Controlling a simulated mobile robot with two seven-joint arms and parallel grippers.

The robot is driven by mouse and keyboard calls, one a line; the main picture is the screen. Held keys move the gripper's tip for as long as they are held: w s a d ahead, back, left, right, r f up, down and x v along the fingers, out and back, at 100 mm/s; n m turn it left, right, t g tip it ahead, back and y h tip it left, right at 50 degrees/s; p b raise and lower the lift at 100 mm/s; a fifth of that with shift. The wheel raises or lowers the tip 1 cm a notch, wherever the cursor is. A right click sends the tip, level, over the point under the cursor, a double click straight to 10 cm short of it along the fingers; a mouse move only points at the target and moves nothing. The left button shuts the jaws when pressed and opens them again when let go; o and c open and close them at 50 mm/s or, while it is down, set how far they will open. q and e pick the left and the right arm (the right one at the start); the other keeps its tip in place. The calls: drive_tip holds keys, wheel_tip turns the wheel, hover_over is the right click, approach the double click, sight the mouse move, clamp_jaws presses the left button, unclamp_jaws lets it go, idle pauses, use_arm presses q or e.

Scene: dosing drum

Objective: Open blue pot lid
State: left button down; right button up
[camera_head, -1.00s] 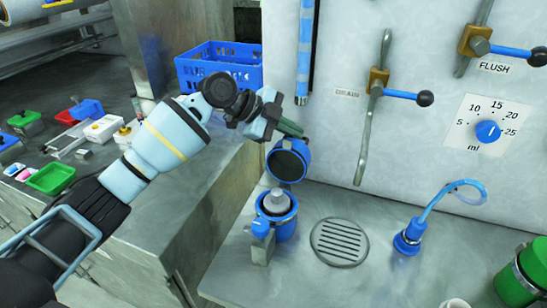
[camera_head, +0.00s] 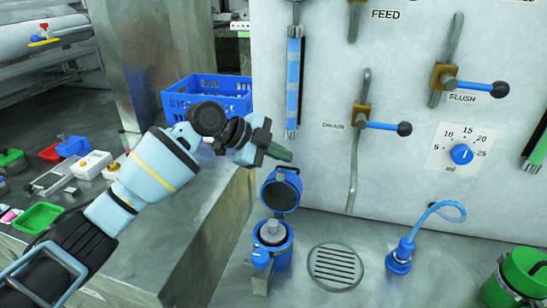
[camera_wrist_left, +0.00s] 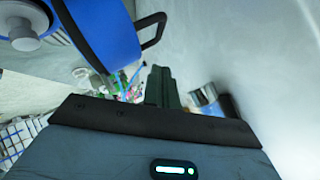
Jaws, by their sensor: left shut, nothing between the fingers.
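The blue pot (camera_head: 272,246) stands on the metal counter with a grey stopper-like piece in its mouth. Its blue lid (camera_head: 281,190) stands raised on the pot's far side, with its dark inner face showing. My left gripper (camera_head: 286,155) is shut and empty, just above the lid's top edge; a small gap seems to lie between them. In the left wrist view the shut fingers (camera_wrist_left: 160,85) point away, and a blue rounded part with a dark rim and a loop handle, likely the lid (camera_wrist_left: 115,30), fills the upper left. My right gripper is not in view.
A blue crate (camera_head: 205,97) stands behind my left arm. The white panel (camera_head: 310,150) with valve levers and a dial rises behind the pot. A round drain grate (camera_head: 335,266), a blue hose fitting (camera_head: 400,256) and a green pot (camera_head: 520,280) are to the right.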

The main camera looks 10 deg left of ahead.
use_arm(q)
drive_tip(key=v, duration=0.3)
drive_tip(key=shift+a+r, duration=0.15)
drive_tip(key=shift+a, duration=0.25)
drive_tip(key=b+v, duration=0.1)
drive_tip(key=v, duration=0.5)
drive_tip(key=shift+r, duration=0.45)
drive_tip(key=shift+w, duration=0.1)
